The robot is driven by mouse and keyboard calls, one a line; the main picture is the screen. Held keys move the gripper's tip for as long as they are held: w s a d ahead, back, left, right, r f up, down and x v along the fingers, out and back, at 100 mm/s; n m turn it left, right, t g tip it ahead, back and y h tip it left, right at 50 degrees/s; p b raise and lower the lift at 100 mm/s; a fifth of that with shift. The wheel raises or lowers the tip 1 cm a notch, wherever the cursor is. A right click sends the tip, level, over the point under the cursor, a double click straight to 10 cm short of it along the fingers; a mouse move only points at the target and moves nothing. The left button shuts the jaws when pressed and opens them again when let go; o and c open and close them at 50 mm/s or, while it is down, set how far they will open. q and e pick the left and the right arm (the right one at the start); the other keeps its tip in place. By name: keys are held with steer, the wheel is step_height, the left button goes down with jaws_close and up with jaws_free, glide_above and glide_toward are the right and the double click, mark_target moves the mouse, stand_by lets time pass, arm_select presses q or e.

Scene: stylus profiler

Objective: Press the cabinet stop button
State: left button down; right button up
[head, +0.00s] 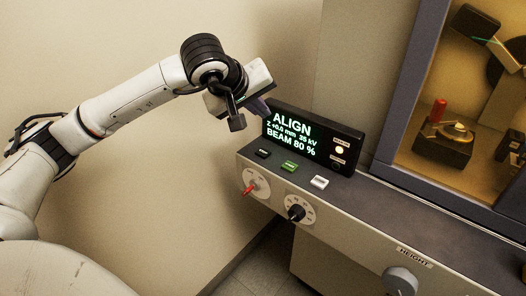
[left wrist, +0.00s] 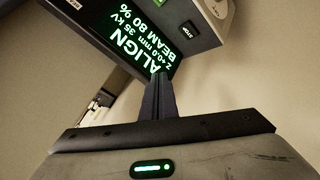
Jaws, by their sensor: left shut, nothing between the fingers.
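The stop button is a small black button (head: 263,153) at the left end of the cabinet's ledge, below the display. In the left wrist view a black button (left wrist: 187,27) with STOP lettering shows near the top. My left gripper (head: 259,106) is shut and empty, up and left of the button, beside the display's left edge. In the left wrist view its closed dark fingers (left wrist: 158,84) overlap the display's edge, with the button beyond and to the right. The fingers are apart from the button. My right gripper is not in view.
The lit display (head: 292,134) reads ALIGN and BEAM 80 %. A green button (head: 289,166) and a white button (head: 320,182) sit right of the stop button. A red-handled switch (head: 249,190) and black knob (head: 296,212) are on the front face. A window (head: 440,110) is at right.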

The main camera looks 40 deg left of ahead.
arm_select(q)
steer(key=shift+a, duration=0.1)
stand_by(0.3)
steer(key=b, duration=0.6)
glide_above(261, 155)
step_height(261, 155, down, 8)
steer(key=shift+a+f, duration=0.1)
steer(key=shift+f, duration=0.15)
steer(key=shift+w+f+b, duration=0.1)
steer(key=shift+f+b, duration=0.05)
steer(key=shift+b, duration=0.15)
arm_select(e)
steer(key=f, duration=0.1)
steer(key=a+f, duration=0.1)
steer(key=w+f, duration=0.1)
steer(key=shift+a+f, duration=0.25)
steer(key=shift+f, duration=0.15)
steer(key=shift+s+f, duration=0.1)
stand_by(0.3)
arm_select(q)
steer(key=shift+f, duration=0.15)
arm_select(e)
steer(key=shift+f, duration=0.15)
arm_select(q)
steer(key=shift+f+b, duration=0.3)
steer(key=shift+b, duration=0.15)
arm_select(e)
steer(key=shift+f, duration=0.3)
